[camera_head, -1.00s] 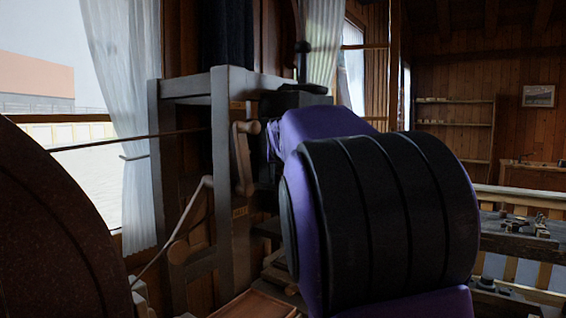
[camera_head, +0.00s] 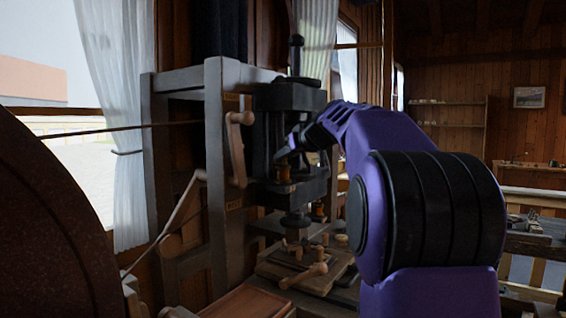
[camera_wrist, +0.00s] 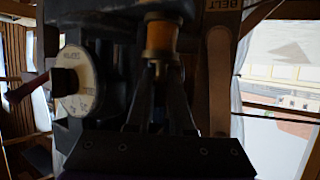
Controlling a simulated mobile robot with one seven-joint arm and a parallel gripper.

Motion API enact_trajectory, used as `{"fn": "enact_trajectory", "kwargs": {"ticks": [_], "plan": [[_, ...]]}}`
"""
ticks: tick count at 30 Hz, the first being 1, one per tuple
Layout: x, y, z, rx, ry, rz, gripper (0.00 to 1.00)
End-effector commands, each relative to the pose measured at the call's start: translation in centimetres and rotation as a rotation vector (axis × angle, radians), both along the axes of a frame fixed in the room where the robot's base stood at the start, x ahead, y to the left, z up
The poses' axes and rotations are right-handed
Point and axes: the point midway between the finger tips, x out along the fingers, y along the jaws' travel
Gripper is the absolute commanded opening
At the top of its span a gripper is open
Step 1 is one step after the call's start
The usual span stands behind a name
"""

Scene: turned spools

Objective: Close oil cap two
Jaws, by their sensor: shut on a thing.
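A brass-coloured oil cup (camera_head: 284,174) is on the front of the black machine head (camera_head: 290,97). A second, similar brass cup (camera_head: 318,209) sits lower and to the right; I cannot read a number on either. My gripper (camera_wrist: 154,69) points at the amber cup, its fingertips closed together at the cup's near end, on what looks like its cap. The fingers hide most of the cap, so its position is unclear. In the head view my gripper (camera_head: 284,155) is just above the upper cup.
A white-faced dial (camera_wrist: 76,82) with a black knob is close to the left of my fingers. A wooden crank handle (camera_head: 238,145) and the grey frame (camera_head: 215,150) stand left of the machine.

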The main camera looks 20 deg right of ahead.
Motion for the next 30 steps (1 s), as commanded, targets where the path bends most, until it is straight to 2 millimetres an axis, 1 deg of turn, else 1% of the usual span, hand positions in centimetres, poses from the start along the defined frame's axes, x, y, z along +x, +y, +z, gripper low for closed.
{"fn": "enact_trajectory", "kwargs": {"ticks": [2, 6, 12, 18, 29, 30], "plan": [[0.12, -0.45, -0.25, 0.002, 0.0, 0.041, 0.0], [0.24, -0.65, -0.1, 0.001, 0.001, 0.121, 0.0], [0.39, -0.76, -0.1, 0.0, 0.002, 0.191, 0.0], [0.42, -0.75, -0.1, -0.001, 0.003, 0.221, 0.0], [0.44, -0.74, -0.18, 0.001, 0.004, 0.223, 0.0], [0.44, -0.74, -0.18, 0.001, 0.004, 0.223, 0.24]]}}
